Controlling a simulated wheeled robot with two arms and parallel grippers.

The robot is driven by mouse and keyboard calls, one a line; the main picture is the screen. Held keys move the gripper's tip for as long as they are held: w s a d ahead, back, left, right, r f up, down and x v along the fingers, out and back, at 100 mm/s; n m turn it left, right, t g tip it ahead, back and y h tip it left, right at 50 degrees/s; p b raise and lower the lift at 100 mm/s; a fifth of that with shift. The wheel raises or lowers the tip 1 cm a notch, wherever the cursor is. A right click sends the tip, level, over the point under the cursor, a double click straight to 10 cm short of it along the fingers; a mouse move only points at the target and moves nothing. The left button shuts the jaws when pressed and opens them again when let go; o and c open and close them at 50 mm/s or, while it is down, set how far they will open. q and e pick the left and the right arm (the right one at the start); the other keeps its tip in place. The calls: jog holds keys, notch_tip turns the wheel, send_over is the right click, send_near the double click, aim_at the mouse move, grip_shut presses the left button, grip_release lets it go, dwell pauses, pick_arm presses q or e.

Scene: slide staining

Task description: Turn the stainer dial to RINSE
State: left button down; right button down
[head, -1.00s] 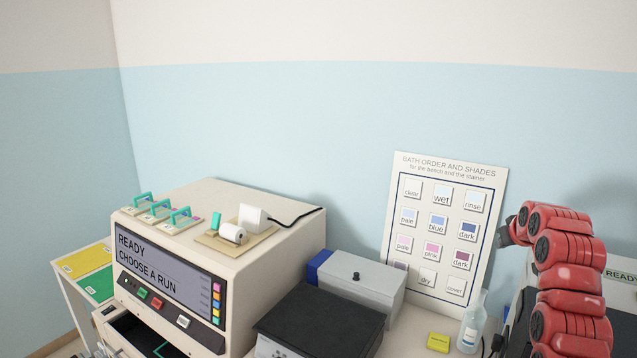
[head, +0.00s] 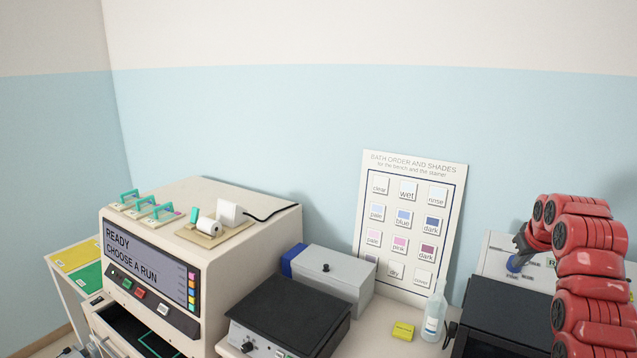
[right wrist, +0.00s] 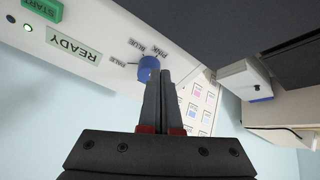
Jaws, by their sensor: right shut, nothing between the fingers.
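The stainer is a white machine with a READY label; its front panel (head: 496,262) is at the right of the head view, partly behind my right arm. Its blue dial (head: 515,264) shows just below my right gripper (head: 521,244). In the right wrist view the dial (right wrist: 148,67) has small labels around it, apparently PALE, BLUE and PINK; I cannot read its setting. My right gripper (right wrist: 163,75) is shut and empty, its fingertips right at the dial and overlapping its edge; I cannot tell if they touch. My left gripper is not in view.
A green START button (right wrist: 43,9) and a lit green lamp sit on the panel. In the head view a clear bottle (head: 433,314) and a yellow block (head: 403,331) stand left of the stainer. A shade chart (head: 459,205) leans on the wall.

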aim_at(513, 273)
jog(key=shift+w+d+f+b, duration=0.1)
jog(key=shift+d+f+b, duration=0.2)
jog(key=shift+f, duration=0.35)
jog(key=shift+d+f+b, duration=0.25)
jog(key=shift+f, duration=0.35)
jog(key=shift+w+f, duration=0.15)
jog(key=shift+f, duration=0.1)
jog(key=shift+w+a, duration=0.2)
jog(key=shift+w, duration=0.05)
jog(key=shift+s+d, duration=0.15)
jog(key=shift+d, duration=0.05)
jog(key=shift+w+r, duration=0.1)
jog(key=shift+w, duration=0.15)
jog(key=shift+d+r, duration=0.1)
jog(key=shift+r, duration=0.05)
